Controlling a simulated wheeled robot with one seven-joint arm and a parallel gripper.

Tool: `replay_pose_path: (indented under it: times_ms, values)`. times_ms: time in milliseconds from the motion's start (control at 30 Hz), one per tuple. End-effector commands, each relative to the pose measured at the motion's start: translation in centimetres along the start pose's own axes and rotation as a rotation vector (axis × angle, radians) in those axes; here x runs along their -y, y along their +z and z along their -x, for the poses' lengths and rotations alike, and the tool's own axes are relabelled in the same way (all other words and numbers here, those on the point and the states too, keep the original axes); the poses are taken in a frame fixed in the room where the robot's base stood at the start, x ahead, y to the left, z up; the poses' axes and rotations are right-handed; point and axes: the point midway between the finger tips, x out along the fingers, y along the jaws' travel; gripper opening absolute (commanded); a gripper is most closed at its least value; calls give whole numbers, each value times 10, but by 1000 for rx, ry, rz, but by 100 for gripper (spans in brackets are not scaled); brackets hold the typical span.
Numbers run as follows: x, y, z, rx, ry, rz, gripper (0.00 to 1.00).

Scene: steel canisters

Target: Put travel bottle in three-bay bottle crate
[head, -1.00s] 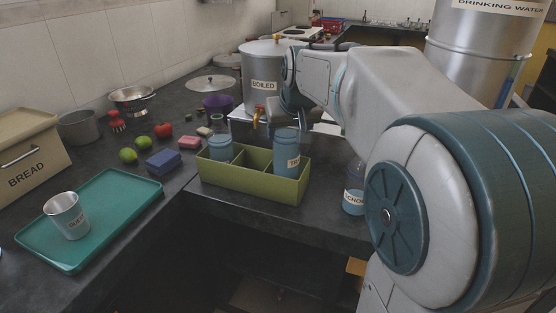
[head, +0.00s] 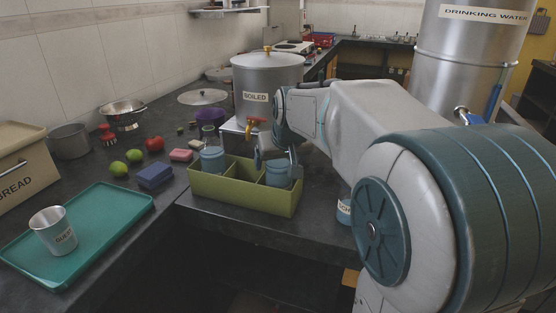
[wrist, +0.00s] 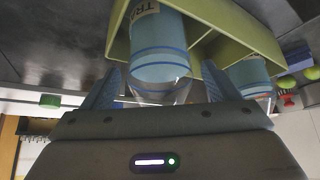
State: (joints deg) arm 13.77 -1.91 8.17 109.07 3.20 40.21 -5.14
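The travel bottle (head: 279,175) is blue and sits low in the right bay of the green three-bay bottle crate (head: 240,201). In the wrist view the bottle (wrist: 158,62) shows a label starting "TRA" and a clear top, and the crate wall (wrist: 240,36) is around it. My gripper (head: 276,158) is over the right bay. In the wrist view its fingers (wrist: 160,88) stand on either side of the bottle's top, with a gap on both sides. The bottle's base is hidden by the crate wall.
Another blue bottle (head: 212,157) stands in the left bay; the middle bay looks empty. A bottle (head: 344,211) stands on the counter to the right, partly behind my arm. The steel "BOILED" canister (head: 266,84) with a tap is behind the crate. Sponges (head: 155,176) lie to the left.

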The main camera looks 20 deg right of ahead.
Motion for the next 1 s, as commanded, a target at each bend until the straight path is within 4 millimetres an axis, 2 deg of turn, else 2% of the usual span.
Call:
replay_pose_path:
  times_ms: [300, 367, 733, 900, 1000]
  values:
    - [0, -3, 7, -2, 0, 0, 82]
    - [0, -4, 16, -5, 1, 0, 82]
    - [0, -3, 94, -5, 1, -1, 82]
    - [0, -3, 116, -3, 0, 0, 82]
    - [1, 1, 120, 4, -1, 1, 82]
